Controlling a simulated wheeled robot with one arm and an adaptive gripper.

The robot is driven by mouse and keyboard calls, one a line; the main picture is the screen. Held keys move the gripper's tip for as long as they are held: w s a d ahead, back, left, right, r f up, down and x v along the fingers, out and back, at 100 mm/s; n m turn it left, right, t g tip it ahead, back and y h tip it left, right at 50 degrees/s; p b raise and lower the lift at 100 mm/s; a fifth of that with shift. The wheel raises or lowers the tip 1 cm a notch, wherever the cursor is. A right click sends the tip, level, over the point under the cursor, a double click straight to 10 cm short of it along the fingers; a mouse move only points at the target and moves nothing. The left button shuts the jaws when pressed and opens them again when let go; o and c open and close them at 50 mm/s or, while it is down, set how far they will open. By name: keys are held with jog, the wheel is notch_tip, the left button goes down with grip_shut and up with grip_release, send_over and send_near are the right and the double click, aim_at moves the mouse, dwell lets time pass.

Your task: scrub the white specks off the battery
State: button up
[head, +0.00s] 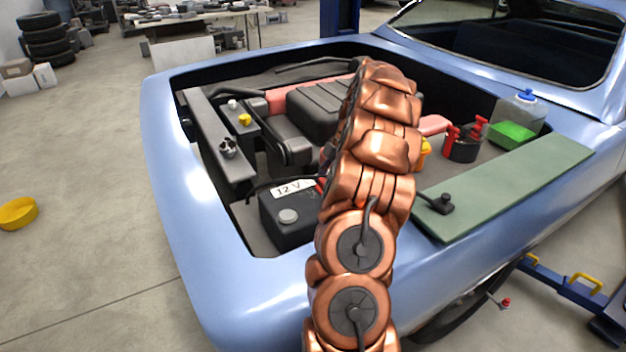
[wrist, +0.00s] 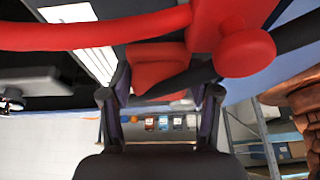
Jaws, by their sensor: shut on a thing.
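The black battery (head: 277,225) with a white "12 V" label sits in the front corner of the open engine bay in the head view. A round grey post shows on its top, and a bit of red shows by my arm. My arm hides the battery's right part; I make out no white specks. In the wrist view my gripper (wrist: 160,98) is shut on a red piece (wrist: 155,72), apparently with black beside it; I cannot tell what it is. A red cable (wrist: 100,32) and a red clamp-like block (wrist: 238,30) loom close to the camera. The head view hides my gripper.
A green mat (head: 515,185) lies on the fender with a black clamp (head: 440,204) on it. A jug with green liquid (head: 514,132) and a red-handled black part (head: 463,145) stand behind.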

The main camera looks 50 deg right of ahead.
notch_tip(320, 180, up, 2)
jog(key=shift+w+r, duration=0.15)
jog(key=shift+r, duration=2.85)
jog(key=shift+a, duration=0.1)
jog(key=shift+s, duration=0.2)
